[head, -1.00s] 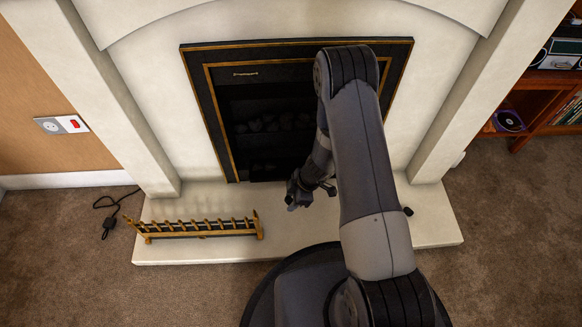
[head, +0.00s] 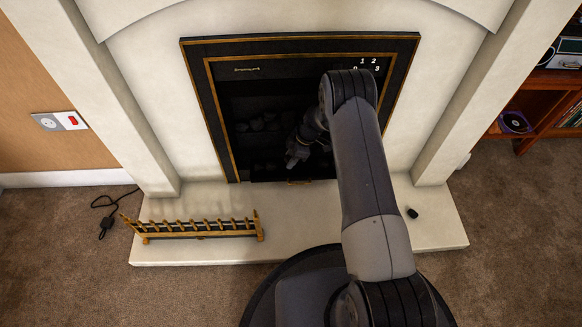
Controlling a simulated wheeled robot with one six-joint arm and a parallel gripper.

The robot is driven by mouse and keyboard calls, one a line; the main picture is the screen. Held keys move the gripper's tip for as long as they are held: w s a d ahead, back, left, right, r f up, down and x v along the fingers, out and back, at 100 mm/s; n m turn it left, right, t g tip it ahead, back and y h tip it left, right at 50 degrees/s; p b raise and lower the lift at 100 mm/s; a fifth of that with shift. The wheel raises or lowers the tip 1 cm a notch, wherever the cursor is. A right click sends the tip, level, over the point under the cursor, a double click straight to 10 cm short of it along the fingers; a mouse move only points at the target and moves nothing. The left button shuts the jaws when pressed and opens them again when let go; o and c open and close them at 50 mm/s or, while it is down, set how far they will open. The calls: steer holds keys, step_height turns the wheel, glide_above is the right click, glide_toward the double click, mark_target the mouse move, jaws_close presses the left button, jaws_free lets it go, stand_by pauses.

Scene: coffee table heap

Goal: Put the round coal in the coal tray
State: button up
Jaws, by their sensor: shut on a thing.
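My gripper (head: 293,160) is inside the lower part of the dark fireplace opening, low in front of the coals. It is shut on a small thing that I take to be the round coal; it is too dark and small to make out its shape. Several dark coals (head: 262,123) lie in a row in the opening, left of my gripper. The coal tray seems to be the dark low part at the bottom of the opening (head: 262,172); its rim is hard to tell from the shadow. My arm hides the right side of the opening.
A small black lump (head: 413,213) lies on the right of the pale hearth (head: 330,220). A brass fender (head: 200,229) stands on the hearth's left. The black and gold fireplace frame (head: 200,100) bounds the opening. A gold handle-like piece (head: 300,182) shows below my gripper.

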mark_target(287, 171)
step_height(287, 171, down, 6)
steer(key=b, duration=0.2)
steer(key=shift+r+b, duration=0.2)
steer(key=shift+b, duration=0.15)
steer(key=shift+w, duration=0.25)
steer(key=o, duration=0.8)
steer(key=shift+c, duration=0.2)
steer(key=p+v, duration=0.3)
steer(key=v, duration=0.4)
steer(key=shift+r, duration=0.3)
